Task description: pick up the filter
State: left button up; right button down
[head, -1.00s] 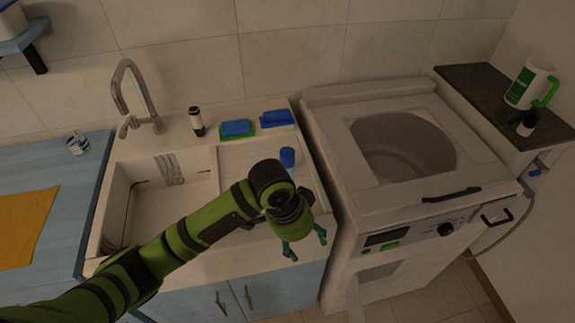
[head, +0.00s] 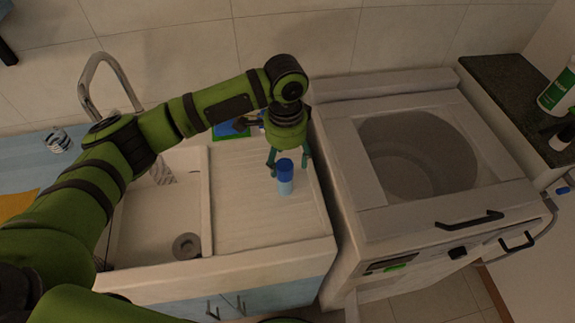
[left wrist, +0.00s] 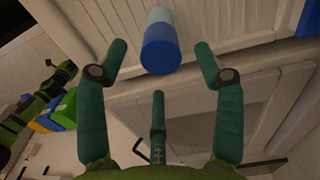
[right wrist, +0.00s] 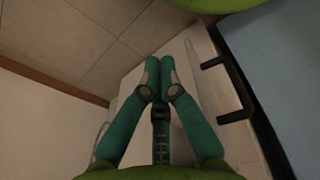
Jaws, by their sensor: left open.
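The filter, a small cylinder with a dark blue top and a light blue lower part (head: 285,181), stands upright on the ribbed drainboard right of the sink bowl. I also see it in the left wrist view (left wrist: 161,52), ahead between my fingers.
The sink bowl (head: 160,235) lies left of the drainboard (head: 240,215), with a tap (head: 100,75) behind. A washing machine (head: 350,200) stands close on the right. A blue and green sponge (head: 228,130) lies behind my left arm. A white bottle (head: 556,95) stands far right.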

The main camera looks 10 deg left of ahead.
aim_at(285, 165)
pick_arm(q)
jog(key=f+p, duration=0.1)
jog(key=f, duration=0.1)
jog(key=shift+s+a+f+p, duration=0.15)
jog(key=shift+s+f+p, duration=0.05)
jog(key=shift+f+p, duration=0.15)
notch_tip(285, 165, down, 3)
jog(key=shift+w+r+p, duration=0.15)
jog(key=shift+r+p, duration=0.05)
jog(key=shift+p, duration=0.15)
jog(key=shift+w+f, duration=0.1)
jog(key=shift+f, duration=0.4)
jog(key=c, duration=1.3)
jog(key=shift+c, duration=0.3)
pick_arm(e)
jog(key=s+r, duration=0.2)
jog(key=s, duration=0.1)
jog(key=shift+r, duration=0.25)
pick_arm(q)
jog(key=shift+r, duration=0.15)
